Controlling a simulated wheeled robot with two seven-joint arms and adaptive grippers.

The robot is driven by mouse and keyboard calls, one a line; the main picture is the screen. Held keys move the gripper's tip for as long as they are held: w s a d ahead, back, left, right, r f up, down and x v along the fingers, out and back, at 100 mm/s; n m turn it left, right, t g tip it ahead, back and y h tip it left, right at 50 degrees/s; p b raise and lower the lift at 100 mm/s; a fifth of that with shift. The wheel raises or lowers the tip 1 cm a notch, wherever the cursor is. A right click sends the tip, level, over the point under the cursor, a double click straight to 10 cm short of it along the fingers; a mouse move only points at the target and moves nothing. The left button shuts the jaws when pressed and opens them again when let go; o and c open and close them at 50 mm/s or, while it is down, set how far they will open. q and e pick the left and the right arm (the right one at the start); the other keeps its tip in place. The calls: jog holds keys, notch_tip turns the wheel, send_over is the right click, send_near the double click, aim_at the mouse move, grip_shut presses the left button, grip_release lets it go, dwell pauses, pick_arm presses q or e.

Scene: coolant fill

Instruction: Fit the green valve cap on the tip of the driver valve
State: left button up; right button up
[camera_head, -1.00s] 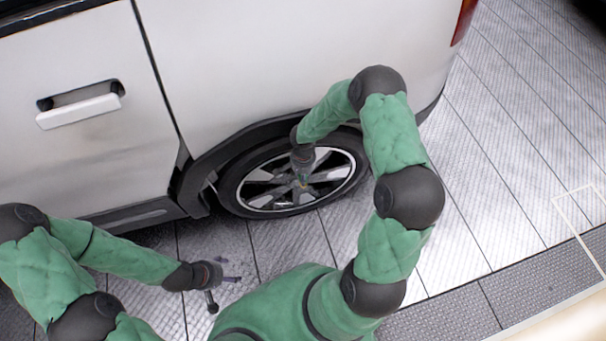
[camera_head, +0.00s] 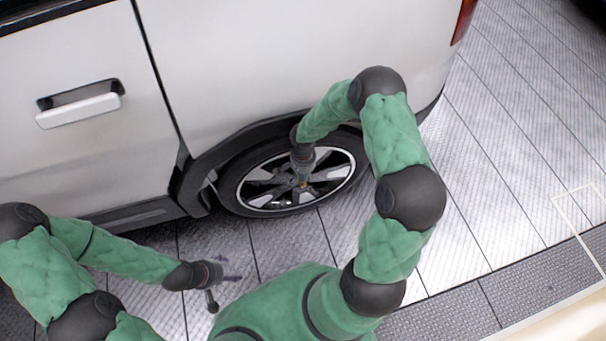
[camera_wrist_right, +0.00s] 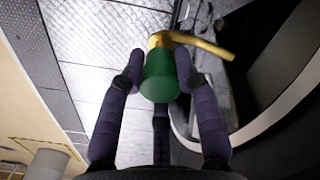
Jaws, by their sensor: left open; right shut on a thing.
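The green valve cap (camera_wrist_right: 160,77) is between the fingers of my right gripper (camera_wrist_right: 158,70) in the right wrist view, which is shut on it. The brass driver valve (camera_wrist_right: 205,44) is bent and lies just beyond the cap. Its near end meets the cap's far end in the picture, but I cannot tell whether the cap is seated on the tip. In the head view my right gripper (camera_head: 303,182) is at the wheel's hub, and the cap is too small to make out.
The wheel (camera_head: 345,178) with its dark tyre and silver spokes sits under the white van (camera_head: 270,60). Its rim (camera_wrist_right: 268,118) curves close along the right of the right wrist view. The floor (camera_head: 500,150) right of my right arm is clear.

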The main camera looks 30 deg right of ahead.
jog(key=shift+f, duration=1.5)
dwell(0.7)
jog(key=o, duration=1)
jog(key=shift+r, duration=0.1)
notch_tip(320, 180, up, 12)
jog(key=shift+f, duration=0.1)
jog(key=s+a+f+n+y+p, duration=0.2)
jog(key=s+a+n+p, duration=0.1)
jog(key=s+a, duration=0.5)
jog(key=s+a+f+n+y+p, duration=0.2)
jog(key=s+a+n+p, duration=0.2)
jog(key=s+a, duration=0.5)
jog(key=shift+a+f+n, duration=0.4)
jog(key=shift+a+n, duration=0.2)
jog(key=shift+n, duration=0.6)
